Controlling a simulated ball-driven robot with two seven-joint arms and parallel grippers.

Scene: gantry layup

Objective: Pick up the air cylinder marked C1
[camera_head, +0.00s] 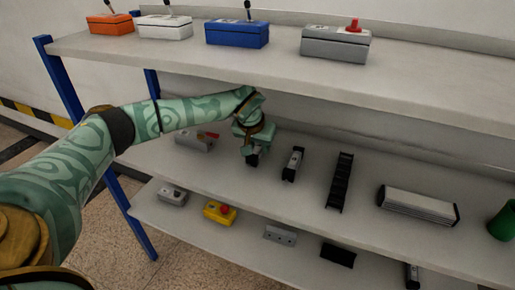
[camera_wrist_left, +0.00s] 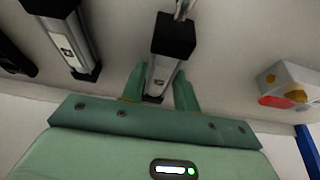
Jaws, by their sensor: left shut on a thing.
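My left gripper (camera_head: 254,149) is over the middle shelf. In the left wrist view its two green fingers (camera_wrist_left: 159,80) are shut around an air cylinder (camera_wrist_left: 163,70) with a pale body and black ends. A small label shows on its side, too small to read surely. In the head view the gripper mostly hides it. A second similar cylinder (camera_head: 293,163) lies on the shelf just to the right; it also shows in the left wrist view (camera_wrist_left: 67,42), at left, with a label I cannot read surely. My right gripper is not in view.
The middle shelf (camera_head: 355,155) also holds a grey box with a red part (camera_head: 197,140), a black ribbed strip (camera_head: 340,181), a long silver block (camera_head: 417,206) and a green cylinder (camera_head: 504,222). The upper shelf (camera_head: 270,57) overhangs with several control boxes. A lower shelf holds more parts.

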